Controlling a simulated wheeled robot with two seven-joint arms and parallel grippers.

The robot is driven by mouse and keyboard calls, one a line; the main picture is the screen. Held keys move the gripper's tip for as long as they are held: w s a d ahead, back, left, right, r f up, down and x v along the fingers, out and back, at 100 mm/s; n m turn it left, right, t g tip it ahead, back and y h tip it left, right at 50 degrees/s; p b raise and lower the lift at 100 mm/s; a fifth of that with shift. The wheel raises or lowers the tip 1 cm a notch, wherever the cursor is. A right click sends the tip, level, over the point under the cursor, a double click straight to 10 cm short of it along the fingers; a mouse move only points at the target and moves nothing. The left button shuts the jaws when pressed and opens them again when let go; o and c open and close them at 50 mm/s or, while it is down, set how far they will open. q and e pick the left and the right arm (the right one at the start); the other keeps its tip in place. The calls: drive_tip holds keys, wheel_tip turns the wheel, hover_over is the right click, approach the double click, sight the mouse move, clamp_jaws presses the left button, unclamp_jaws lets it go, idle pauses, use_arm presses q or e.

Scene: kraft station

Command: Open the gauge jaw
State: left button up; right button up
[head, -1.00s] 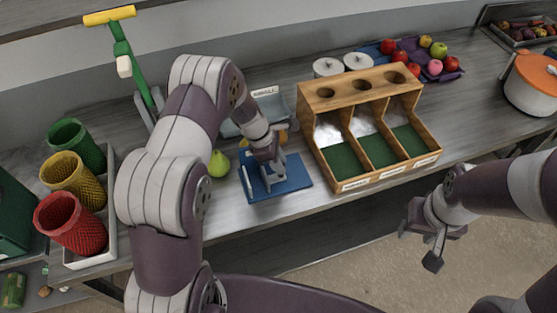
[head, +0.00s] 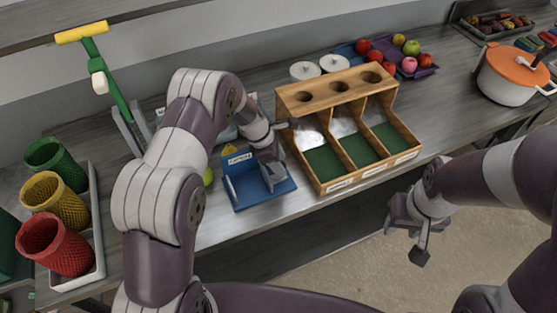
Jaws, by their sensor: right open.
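The gauge (head: 250,199) is a blue plate with a pale upright jaw at its left end and a small white label at its back. It lies near the front edge of the counter. My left gripper (head: 273,178) points down over the right part of the gauge, at a pale upright piece there. Its wrist and fingers hide much of that piece, so its contact and finger gap cannot be made out. My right gripper (head: 406,242) is open and empty, in front of the counter at the right.
A wooden three-compartment box (head: 345,185) with green floors stands close right of the gauge. A green pear (head: 208,177) is just left of it. An orange-lidded pot (head: 512,75) is far right.

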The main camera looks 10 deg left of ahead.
use_arm(q)
drive_tip(key=shift+a+r, duration=0.15)
drive_tip(key=shift+r, duration=0.2)
drive_tip(key=b+v, duration=0.2)
drive_tip(key=v, duration=1)
drive_tip(key=shift+b, duration=0.4)
drive_tip(key=s+a+m+y, duration=0.1)
drive_tip(key=s+m+y, duration=0.1)
drive_tip(key=s+m, duration=0.8)
drive_tip(key=s+a+m+y+b, duration=0.1)
drive_tip(key=s+a+m+y, duration=0.1)
drive_tip(key=s+m, duration=0.8)
drive_tip(key=shift+s+f+m, duration=0.3)
drive_tip(key=shift+s+f, duration=0.05)
drive_tip(key=shift+s, duration=0.45)
